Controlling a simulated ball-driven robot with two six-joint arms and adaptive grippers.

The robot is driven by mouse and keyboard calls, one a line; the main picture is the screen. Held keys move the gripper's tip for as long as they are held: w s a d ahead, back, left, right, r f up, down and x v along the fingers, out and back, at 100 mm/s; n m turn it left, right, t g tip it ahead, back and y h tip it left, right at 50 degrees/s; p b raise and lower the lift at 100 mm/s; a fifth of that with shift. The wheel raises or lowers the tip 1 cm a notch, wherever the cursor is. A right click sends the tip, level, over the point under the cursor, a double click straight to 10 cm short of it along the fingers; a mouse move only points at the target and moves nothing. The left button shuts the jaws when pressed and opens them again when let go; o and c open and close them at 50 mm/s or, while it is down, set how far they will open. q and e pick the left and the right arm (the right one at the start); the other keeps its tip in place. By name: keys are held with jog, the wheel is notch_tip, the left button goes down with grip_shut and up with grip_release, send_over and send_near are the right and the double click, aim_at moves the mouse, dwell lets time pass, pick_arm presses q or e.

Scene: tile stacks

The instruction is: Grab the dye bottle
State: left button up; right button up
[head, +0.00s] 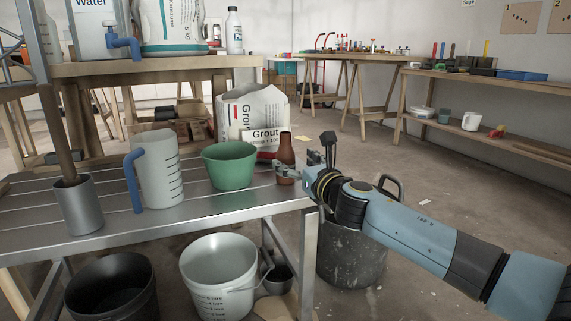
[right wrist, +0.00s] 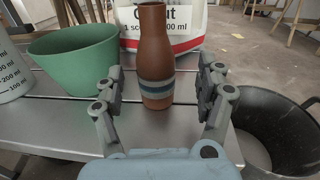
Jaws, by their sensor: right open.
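The dye bottle is the brown bottle (head: 286,158) with a narrow neck, standing upright at the right end of the metal table (head: 225,208). In the right wrist view the brown bottle (right wrist: 154,60) has a blue and pale band low on its body. My right gripper (head: 306,165) reaches in from the right at the bottle's side. In the right wrist view my right gripper (right wrist: 160,98) is open, one finger on each side of the bottle's lower part, with visible gaps. My left gripper is not in view.
A green bowl (head: 229,166) stands just left of the bottle, then a measuring jug (head: 160,170) with a blue handle and a metal cup (head: 79,206). A grout bag (head: 253,110) is behind. A dark bucket (head: 350,262) stands below the table's right edge.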

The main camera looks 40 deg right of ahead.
aim_at(290, 162)
jog(key=w, duration=0.4)
jog(key=shift+w+d+f, duration=0.1)
jog(key=shift+w+f, duration=0.15)
jog(key=shift+w, duration=0.15)
jog(key=c, duration=1.4)
